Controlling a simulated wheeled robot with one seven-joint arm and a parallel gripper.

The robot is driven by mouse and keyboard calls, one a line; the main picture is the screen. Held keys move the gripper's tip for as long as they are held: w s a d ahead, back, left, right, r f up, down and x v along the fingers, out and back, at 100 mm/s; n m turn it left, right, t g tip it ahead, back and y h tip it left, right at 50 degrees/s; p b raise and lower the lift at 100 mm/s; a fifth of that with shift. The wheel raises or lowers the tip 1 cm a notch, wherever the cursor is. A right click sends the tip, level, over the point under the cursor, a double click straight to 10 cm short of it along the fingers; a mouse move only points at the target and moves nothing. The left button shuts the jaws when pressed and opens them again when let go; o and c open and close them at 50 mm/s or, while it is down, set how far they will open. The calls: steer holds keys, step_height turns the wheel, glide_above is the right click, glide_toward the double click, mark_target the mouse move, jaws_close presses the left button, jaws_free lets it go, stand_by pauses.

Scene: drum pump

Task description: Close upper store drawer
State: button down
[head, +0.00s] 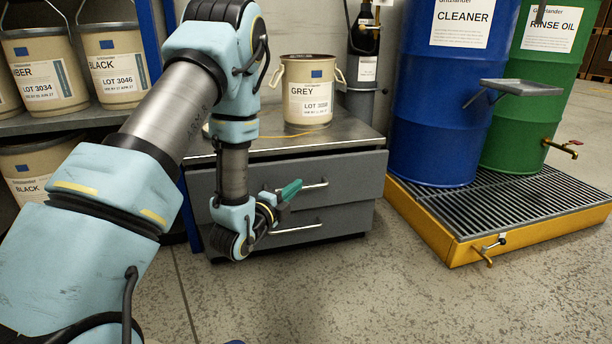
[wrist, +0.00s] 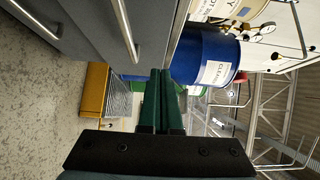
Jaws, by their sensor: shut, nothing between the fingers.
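The grey store cabinet has an upper drawer (head: 352,172) and a lower drawer (head: 345,218), each with a metal bar handle. The upper front appears to stand a little forward of the lower one; how far it is open is hard to tell. In the sideways wrist view, the shut fingers (wrist: 162,100) point past the drawer fronts, and the upper handle (wrist: 125,28) runs at upper left.
A GREY pail (head: 307,95) stands on the cabinet top (head: 350,139). At right, a blue drum (head: 435,110) and a green drum (head: 525,100) stand on a yellow-edged spill pallet (head: 440,235). Shelves with pails are at left. The floor in front is clear.

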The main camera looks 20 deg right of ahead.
steer(key=w+d+b, duration=0.1)
steer(key=w+d, duration=0.2)
steer(key=w+d+b, duration=0.2)
steer(key=w, duration=0.1)
steer(key=shift+w+d+f, duration=0.15)
steer(key=shift+w+d, duration=0.1)
steer(key=shift+d, duration=0.15)
steer(key=shift+w+d+b, duration=0.1)
steer(key=shift+w+b, duration=0.2)
steer(key=shift+w, duration=0.25)
